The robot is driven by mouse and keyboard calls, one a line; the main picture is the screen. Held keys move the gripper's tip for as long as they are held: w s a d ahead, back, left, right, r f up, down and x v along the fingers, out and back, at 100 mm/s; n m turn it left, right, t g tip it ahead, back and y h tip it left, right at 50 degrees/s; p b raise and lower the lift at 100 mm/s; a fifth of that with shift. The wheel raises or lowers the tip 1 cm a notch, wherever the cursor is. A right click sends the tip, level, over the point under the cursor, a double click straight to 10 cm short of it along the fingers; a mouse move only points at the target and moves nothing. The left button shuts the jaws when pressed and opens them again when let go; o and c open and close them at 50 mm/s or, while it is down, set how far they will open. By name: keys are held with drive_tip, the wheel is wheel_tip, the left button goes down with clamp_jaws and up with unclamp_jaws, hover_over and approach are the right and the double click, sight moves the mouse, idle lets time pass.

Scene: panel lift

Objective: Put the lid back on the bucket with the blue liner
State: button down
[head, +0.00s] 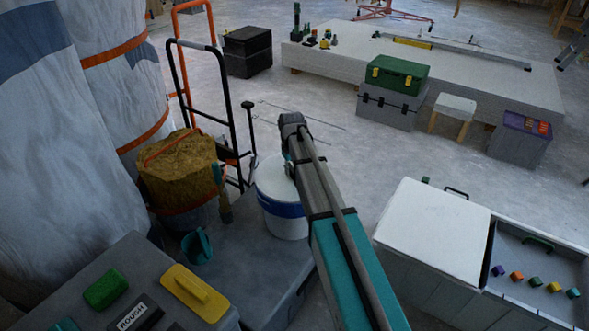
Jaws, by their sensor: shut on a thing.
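The white bucket (287,227) with the blue liner (284,209) around its upper part stands near the middle of the head view, beside a grey platform. A round white lid (268,174) covers the bucket's top, above the blue band. My gripper (290,170) is at the lid's right part, mostly hidden behind my arm, and is shut on the lid. My arm comes up from the bottom and hides the right side of the lid and bucket. I cannot tell whether the lid is seated or slightly above the rim.
A tub of yellow-brown material (180,165) and a black hand truck (207,90) stand left of the bucket. A teal cup (197,246) sits on the grey platform (250,262). A white-lidded chest (433,228) stands at right. Open floor (335,105) lies beyond.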

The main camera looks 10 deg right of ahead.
idle(0.9)
drive_tip(key=shift+c, duration=2)
unclamp_jaws()
drive_tip(key=o, duration=0.4)
drive_tip(key=shift+r+p, duration=3.5)
clamp_jaws()
